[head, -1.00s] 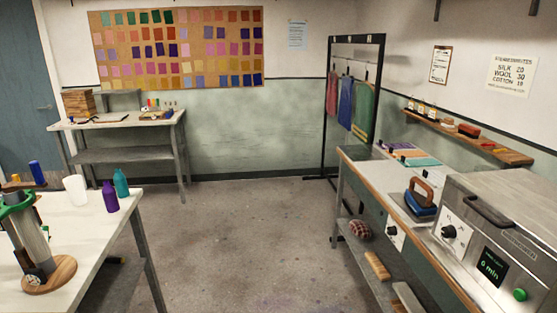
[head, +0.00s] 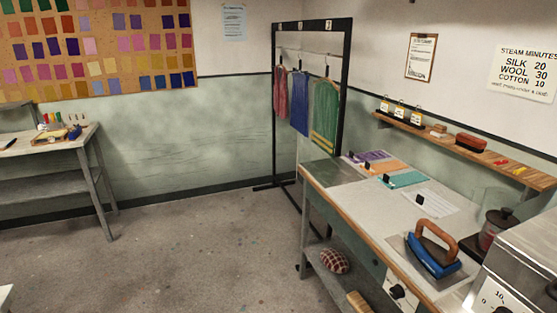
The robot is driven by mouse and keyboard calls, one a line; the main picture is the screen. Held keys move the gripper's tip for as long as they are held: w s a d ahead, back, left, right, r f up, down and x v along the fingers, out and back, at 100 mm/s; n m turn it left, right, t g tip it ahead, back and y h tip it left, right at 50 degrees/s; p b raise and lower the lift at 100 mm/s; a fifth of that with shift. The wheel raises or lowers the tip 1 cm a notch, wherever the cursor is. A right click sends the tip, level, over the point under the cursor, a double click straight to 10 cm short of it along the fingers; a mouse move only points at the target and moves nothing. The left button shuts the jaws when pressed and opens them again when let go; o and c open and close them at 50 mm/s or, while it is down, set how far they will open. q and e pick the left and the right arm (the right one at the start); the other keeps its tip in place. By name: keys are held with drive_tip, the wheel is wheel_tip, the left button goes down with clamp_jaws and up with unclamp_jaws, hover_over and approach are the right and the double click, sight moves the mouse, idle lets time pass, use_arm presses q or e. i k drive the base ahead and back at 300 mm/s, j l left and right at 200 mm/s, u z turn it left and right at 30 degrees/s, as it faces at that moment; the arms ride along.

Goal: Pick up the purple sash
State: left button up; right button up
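A flat purple cloth (head: 368,157), which looks like the purple sash, lies near the far end of the right-hand bench with a small black piece on it. An orange cloth (head: 391,166), a teal cloth (head: 404,181) and a whitish cloth (head: 432,203) lie in a row nearer to me. A reddish cloth (head: 281,94), a blue cloth (head: 300,103) and a green cloth (head: 325,115) hang on the black rack. Neither of my grippers is in view.
The bench (head: 335,178) runs along the right wall, with an iron (head: 433,253) and a steel machine (head: 520,270) at its near end. The rack (head: 346,70) stands behind its far end. A wall shelf (head: 465,150) is above it. The floor (head: 200,250) left of the bench is clear.

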sight(369, 153)
drive_tip(key=i+j+z, duration=0.1)
drive_tip(key=i+z, duration=0.4)
drive_tip(key=i+j+z, duration=0.25)
drive_tip(key=i+z, duration=0.25)
